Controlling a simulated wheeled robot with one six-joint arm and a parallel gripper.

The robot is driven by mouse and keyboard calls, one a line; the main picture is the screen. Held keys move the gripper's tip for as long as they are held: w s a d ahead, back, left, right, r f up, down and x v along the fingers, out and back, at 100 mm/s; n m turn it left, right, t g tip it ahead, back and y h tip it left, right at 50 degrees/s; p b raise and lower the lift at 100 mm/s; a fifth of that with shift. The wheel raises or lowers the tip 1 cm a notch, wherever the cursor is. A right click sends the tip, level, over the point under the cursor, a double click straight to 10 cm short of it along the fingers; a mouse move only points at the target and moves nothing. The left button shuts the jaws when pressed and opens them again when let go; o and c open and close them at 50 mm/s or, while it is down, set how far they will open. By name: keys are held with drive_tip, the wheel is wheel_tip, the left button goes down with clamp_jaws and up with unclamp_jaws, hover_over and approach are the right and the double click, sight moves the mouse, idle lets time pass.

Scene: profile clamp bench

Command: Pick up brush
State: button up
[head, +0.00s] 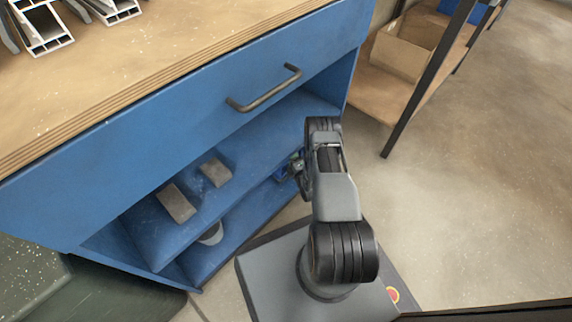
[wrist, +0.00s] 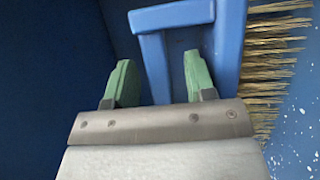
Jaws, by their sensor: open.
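The brush (wrist: 229,45) has a blue body and blue handle with tan bristles pointing right in the wrist view. My gripper (wrist: 158,78) is open, with two green fingertips. The handle's bar lies between the fingertips in the picture, with gaps on both sides; I cannot tell how deep it sits between them. In the head view my arm reaches down to the blue bench's open shelves, and my gripper (head: 297,163) is at their right end, partly hidden by the wrist. A small blue patch beside it may be the brush, but is too small to tell.
The blue bench (head: 130,140) has a grey bar handle (head: 265,90) on its front above the shelves. Two greyish blocks (head: 176,202) lie on the upper shelf, left of my gripper. A rack with a cardboard box (head: 402,52) stands at right. Floor right of my arm is clear.

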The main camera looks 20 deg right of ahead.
drive_tip(key=shift+a, duration=0.4)
drive_tip(key=c, duration=0.4)
clamp_jaws()
